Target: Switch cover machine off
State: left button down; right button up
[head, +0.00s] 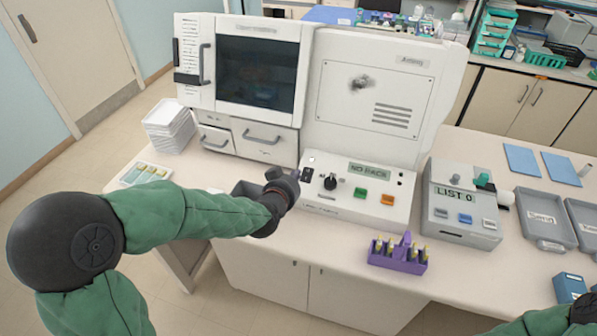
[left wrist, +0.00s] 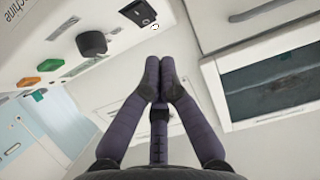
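The cover machine (head: 372,95) is a large white unit with a sloped control panel at the back of the bench. Its panel bears a small screen reading "NO RACK", a black knob (head: 330,182), a green and an orange button, and a black rocker switch (head: 306,174) at the left end. The switch also shows in the left wrist view (left wrist: 138,12). My left gripper (head: 284,182) is beside the panel's left end, close to the switch. Its fingers (left wrist: 160,75) are together and empty, apart from the switch.
A windowed machine (head: 255,75) with drawers adjoins on the left. A purple rack (head: 398,254) with yellow-topped items stands at the bench's front edge. A grey device (head: 461,205) reading "LIST 0" and grey trays (head: 546,219) are to the right.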

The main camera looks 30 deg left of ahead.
pick_arm(q)
jog(key=v, duration=0.6)
jog(key=shift+s+p, duration=0.15)
jog(key=shift+p, duration=0.3)
jog(key=shift+d+f, duration=0.1)
jog(key=shift+d, duration=0.05)
jog(key=shift+w+r+t+p, duration=0.45)
jog(key=shift+r+t+p, duration=0.1)
jog(key=shift+p, duration=0.35)
jog(key=shift+w+f, duration=0.1)
jog(key=b, duration=0.2)
send_over(303, 178)
jog(key=s, duration=0.2)
jog(key=f, duration=0.3)
jog(key=shift+w+d+f, duration=0.2)
jog(key=shift+w+d, duration=0.05)
jog(key=shift+w+a+f, duration=0.1)
jog(key=shift+w+f, duration=0.15)
jog(key=shift+f, duration=0.3)
jog(key=shift+w+f, duration=0.2)
jog(key=shift+f, duration=0.4)
jog(key=shift+w+f+b, duration=0.3)
jog(key=shift+f, duration=0.15)
